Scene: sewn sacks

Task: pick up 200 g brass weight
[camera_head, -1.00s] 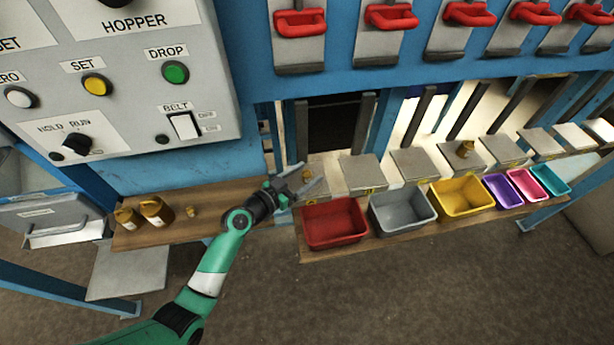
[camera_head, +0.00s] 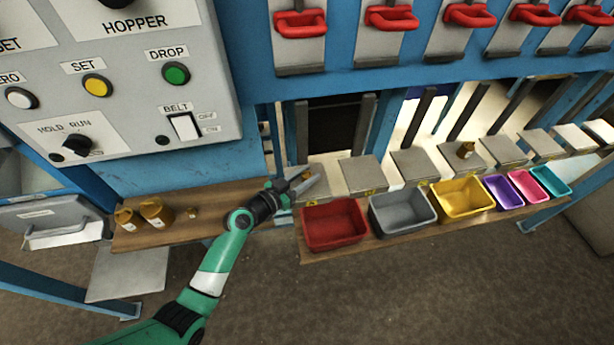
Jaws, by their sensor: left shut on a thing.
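My left gripper (camera_head: 308,181) reaches in from the left over the first grey plate, behind the red bin. It is shut on a small brass weight (camera_head: 304,175), which shows between its fingers. I cannot read a marking on it or tell whether it is clear of the plate. Two larger brass weights (camera_head: 156,210) and a small one (camera_head: 192,212) stand on the wooden shelf at left. Another brass weight (camera_head: 466,150) stands on a grey plate farther right. My right gripper is out of view.
A row of bins begins with a red bin (camera_head: 333,243), a grey bin (camera_head: 402,228) and a yellow bin (camera_head: 462,214) on a wooden ledge. Red-handled chutes (camera_head: 391,50) hang above. A control panel (camera_head: 120,110) is at upper left. The shelf (camera_head: 230,196) has free room.

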